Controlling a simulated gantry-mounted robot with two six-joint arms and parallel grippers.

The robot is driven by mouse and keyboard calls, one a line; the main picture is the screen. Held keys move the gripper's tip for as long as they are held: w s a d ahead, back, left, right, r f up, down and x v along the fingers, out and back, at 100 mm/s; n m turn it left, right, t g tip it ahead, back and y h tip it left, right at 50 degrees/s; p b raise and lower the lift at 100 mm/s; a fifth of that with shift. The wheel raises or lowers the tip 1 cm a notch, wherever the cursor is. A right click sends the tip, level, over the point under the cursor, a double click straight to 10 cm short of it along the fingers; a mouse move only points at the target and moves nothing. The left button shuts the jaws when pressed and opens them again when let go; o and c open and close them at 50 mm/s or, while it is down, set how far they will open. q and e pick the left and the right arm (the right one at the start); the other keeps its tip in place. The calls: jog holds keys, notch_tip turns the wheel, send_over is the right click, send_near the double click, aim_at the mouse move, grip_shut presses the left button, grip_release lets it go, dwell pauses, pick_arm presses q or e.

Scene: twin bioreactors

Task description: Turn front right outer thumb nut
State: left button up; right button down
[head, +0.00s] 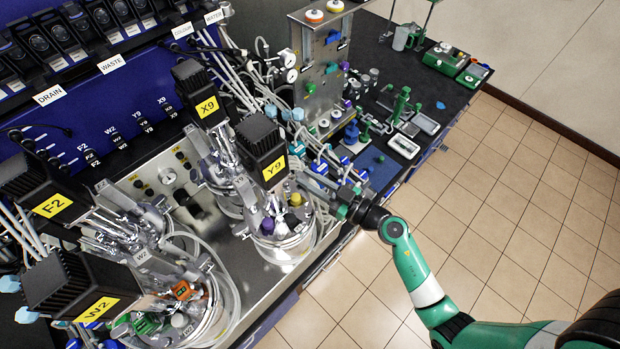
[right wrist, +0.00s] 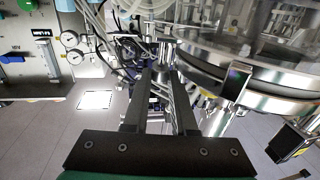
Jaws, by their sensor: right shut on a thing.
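My right gripper (head: 316,181) reaches in from the right, beside the front of the Y9 bioreactor (head: 285,235). In the right wrist view, the two dark fingers of my right gripper (right wrist: 161,72) close in on a small metal thumb nut (right wrist: 160,80) beside the vessel's steel rim (right wrist: 245,90). The fingers hide most of the nut, and in the head view it is too small to make out. My left gripper is not in view.
The W2 bioreactor (head: 180,315) stands at the lower left and the X9 motor (head: 200,92) behind Y9. Tubes and gauges (right wrist: 75,57) crowd the area near the fingers. The tiled floor (head: 510,210) on the right is clear.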

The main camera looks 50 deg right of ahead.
jog(key=m+h+p, duration=0.1)
jog(key=p, duration=0.2)
jog(key=shift+a+r, duration=0.3)
jog(key=shift+r, duration=0.1)
jog(key=m+h, duration=0.2)
jog(key=h, duration=0.1)
jog(key=shift+f+h+p, duration=0.3)
jog(key=shift+p, duration=0.1)
jog(key=c, duration=0.7)
grip_release()
jog(key=shift+f, duration=0.1)
